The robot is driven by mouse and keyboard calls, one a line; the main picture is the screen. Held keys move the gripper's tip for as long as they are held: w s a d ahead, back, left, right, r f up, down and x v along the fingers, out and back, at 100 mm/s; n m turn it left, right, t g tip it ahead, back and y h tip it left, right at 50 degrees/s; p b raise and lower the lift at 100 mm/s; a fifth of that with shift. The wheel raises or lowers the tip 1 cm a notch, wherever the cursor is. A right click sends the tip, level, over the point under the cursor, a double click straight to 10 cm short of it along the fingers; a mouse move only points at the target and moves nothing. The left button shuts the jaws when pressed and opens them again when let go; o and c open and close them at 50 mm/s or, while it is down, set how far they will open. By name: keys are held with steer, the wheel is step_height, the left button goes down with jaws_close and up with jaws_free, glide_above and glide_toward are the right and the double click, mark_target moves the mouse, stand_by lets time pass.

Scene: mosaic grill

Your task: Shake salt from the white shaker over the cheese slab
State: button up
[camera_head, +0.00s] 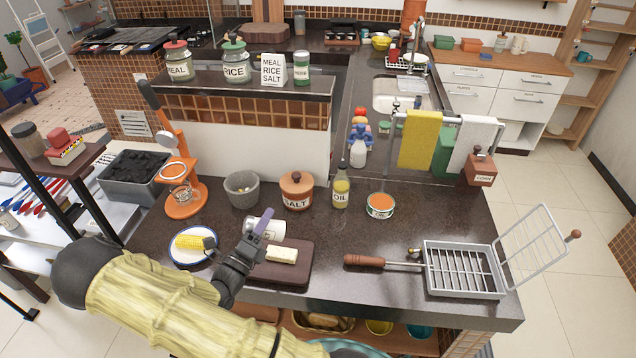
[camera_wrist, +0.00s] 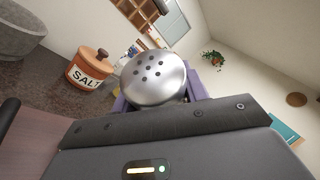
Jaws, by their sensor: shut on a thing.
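My gripper (camera_head: 262,226) is shut on the white shaker (camera_head: 271,229), with its purple fingers around the body. The shaker is tipped well over on its side and held just above and behind the cheese slab. In the wrist view the shaker's silver lid (camera_wrist: 153,78) with several dark holes faces the camera, and the purple fingers show on both sides of it. The pale cheese slab (camera_head: 282,254) lies on a brown cutting board (camera_head: 296,272), to the lower right of my gripper. No falling salt can be made out. The cheese is not seen in the wrist view.
A plate with corn (camera_head: 190,242) is left of the board. A grey mortar (camera_head: 241,190), salt jar (camera_head: 296,190), oil bottle (camera_head: 340,190) and can (camera_head: 380,206) stand behind. A grill basket (camera_head: 463,270) lies to the right. The counter between board and can is clear.

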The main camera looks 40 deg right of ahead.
steer(key=s+d+r+m+g+y, duration=0.3)
steer(key=d+r+m+g, duration=0.1)
steer(key=m, duration=0.5)
steer(key=s+d+r+m+g+y+b, duration=0.1)
steer(key=s+d+r+m+g+y, duration=0.2)
steer(key=d+r+m+g, duration=0.2)
steer(key=d+r+m, duration=0.1)
steer(key=d+m, duration=0.2)
steer(key=shift+s+d+r+m+g, duration=0.2)
steer(key=shift+m+g, duration=0.1)
steer(key=shift+m, duration=0.1)
steer(key=shift+w+a, duration=0.1)
